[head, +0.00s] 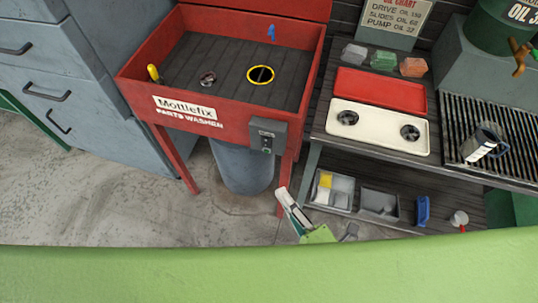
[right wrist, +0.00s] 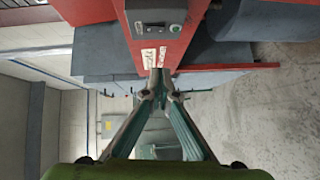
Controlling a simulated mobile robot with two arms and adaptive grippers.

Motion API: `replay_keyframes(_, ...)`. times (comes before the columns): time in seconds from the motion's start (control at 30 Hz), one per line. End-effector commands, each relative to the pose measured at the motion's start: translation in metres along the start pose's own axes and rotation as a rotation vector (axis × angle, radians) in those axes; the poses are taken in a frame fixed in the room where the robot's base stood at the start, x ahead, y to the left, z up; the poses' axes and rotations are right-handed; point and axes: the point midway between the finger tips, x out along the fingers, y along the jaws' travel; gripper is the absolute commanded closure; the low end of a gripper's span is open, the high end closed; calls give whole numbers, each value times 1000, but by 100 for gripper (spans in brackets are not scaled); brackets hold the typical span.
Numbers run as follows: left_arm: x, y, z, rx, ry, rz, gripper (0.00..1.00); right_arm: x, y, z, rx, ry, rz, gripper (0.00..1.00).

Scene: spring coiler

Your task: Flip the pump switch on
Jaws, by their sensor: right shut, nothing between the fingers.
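The red parts washer (head: 222,133) stands at the upper middle of the head view. A dark grey switch box (head: 267,137) is fixed to its front at the right corner, with a small green spot on it. The box also shows upside down at the top of the right wrist view (right wrist: 155,17). I cannot tell the switch's position. My right gripper (head: 283,193) is shut and empty, below the box in the head view. In the right wrist view its fingertips (right wrist: 158,72) meet below the box in the picture, apart from it. My left gripper is not in view.
A workbench (head: 318,118) with a red tray (head: 380,93) and a cream tray (head: 347,135) stands to the right. Its lower shelf holds grey bins (head: 379,202). A grey bucket (head: 242,168) is under the washer. Grey drawers (head: 50,70) stand left; floor in front is bare.

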Motion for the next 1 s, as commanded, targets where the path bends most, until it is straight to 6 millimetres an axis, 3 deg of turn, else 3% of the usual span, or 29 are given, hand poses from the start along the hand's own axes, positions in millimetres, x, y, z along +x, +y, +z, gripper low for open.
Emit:
replay_keyframes(0.23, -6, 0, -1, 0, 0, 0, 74, 21, 3, 0, 3, 0, 3, 100)
replay_keyframes(0.67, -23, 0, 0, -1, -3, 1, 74, 103, 3, 0, 3, 0, 3, 100)
replay_keyframes(1.0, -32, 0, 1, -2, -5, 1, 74, 127, 0, 26, 2, 0, -1, 100)
